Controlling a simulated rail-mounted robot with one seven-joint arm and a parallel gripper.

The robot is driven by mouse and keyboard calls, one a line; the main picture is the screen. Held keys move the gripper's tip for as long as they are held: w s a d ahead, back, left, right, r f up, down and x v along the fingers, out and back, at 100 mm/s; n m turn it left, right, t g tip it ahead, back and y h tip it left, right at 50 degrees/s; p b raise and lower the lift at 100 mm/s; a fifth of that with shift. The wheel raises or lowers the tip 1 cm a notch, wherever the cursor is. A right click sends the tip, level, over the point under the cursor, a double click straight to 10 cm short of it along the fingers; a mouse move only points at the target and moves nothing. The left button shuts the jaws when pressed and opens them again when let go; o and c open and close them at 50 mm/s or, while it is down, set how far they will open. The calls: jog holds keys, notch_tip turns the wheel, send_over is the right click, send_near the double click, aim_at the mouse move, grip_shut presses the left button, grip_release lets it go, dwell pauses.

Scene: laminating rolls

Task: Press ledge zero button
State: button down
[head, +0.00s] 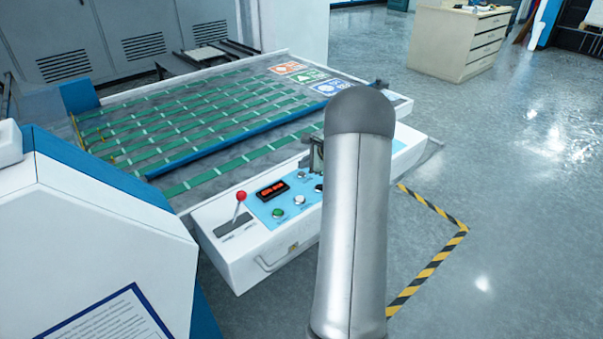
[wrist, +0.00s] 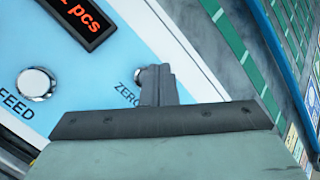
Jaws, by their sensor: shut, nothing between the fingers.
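The ledge's control panel is light blue with a red-digit display (head: 273,190), which also shows in the wrist view (wrist: 82,18). In the wrist view, a small silver button (wrist: 140,76) beside the partly covered label "ZERO" shows behind my fingertips. My gripper (wrist: 157,75) is shut and empty, its fingertips overlapping that button and hiding much of it. I cannot tell whether they touch it. A larger silver button (wrist: 36,83) labelled "FEED" lies to the left. In the head view my gripper (head: 314,158) is over the panel, partly hidden by my arm.
A red-knobbed lever (head: 240,197) and a green button (head: 278,212) are on the machine's front left. A table with green belts (head: 190,130) lies behind the panel. A white housing (head: 100,215) stands at the left. Open floor (head: 480,180) lies to the right.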

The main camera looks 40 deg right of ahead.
jog(key=shift+f, duration=0.1)
dwell(0.6)
jog(key=shift+f+b, duration=0.35)
jog(key=shift+b, duration=0.2)
jog(key=shift+f+b, duration=0.4)
jog(key=shift+b, duration=0.05)
dwell(0.4)
jog(key=shift+r, duration=0.1)
jog(key=shift+r+p, duration=0.45)
jog(key=shift+r, duration=0.3)
jog(key=shift+r+p, duration=1.6)
jog(key=shift+r, duration=0.9)
